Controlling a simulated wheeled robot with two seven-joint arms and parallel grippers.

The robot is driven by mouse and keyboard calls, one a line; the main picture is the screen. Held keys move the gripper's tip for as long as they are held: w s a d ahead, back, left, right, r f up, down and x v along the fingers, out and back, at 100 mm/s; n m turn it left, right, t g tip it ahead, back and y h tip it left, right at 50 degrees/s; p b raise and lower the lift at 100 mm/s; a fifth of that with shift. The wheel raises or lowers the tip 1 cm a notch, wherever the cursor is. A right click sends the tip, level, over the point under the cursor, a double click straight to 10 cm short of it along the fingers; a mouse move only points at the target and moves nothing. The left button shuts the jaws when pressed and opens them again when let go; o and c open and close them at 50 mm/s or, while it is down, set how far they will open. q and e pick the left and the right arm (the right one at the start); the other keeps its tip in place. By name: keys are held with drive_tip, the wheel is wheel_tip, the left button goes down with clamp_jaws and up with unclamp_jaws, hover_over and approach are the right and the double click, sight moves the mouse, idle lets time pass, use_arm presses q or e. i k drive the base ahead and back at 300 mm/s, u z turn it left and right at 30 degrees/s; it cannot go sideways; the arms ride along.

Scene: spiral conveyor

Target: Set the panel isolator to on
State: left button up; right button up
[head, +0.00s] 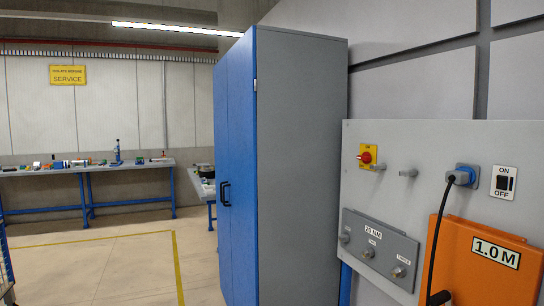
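A grey panel (420,150) stands at the right. A red rotary knob (366,157) on a yellow plate is mounted at its upper left and looks like an isolator. Its setting is too small to read. A black switch (504,183) on a white plate, marked ON above and OFF below, sits at the panel's right. Its position is not clear. Neither of my grippers is in view.
A blue plug (461,176) with a black cable hangs beside the switch. An orange box (485,262) marked 1.0 M and a grey box (379,250) marked 20 NM are below. A blue-doored cabinet (285,165) stands left of the panel. Open floor (100,265) lies further left, before workbenches.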

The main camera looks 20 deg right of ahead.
sight(366, 156)
drive_tip(key=u, duration=0.6)
drive_tip(key=i, duration=2)
drive_tip(key=z, duration=1.1)
drive_tip(key=i, duration=1.2)
drive_tip(key=z, duration=1.2)
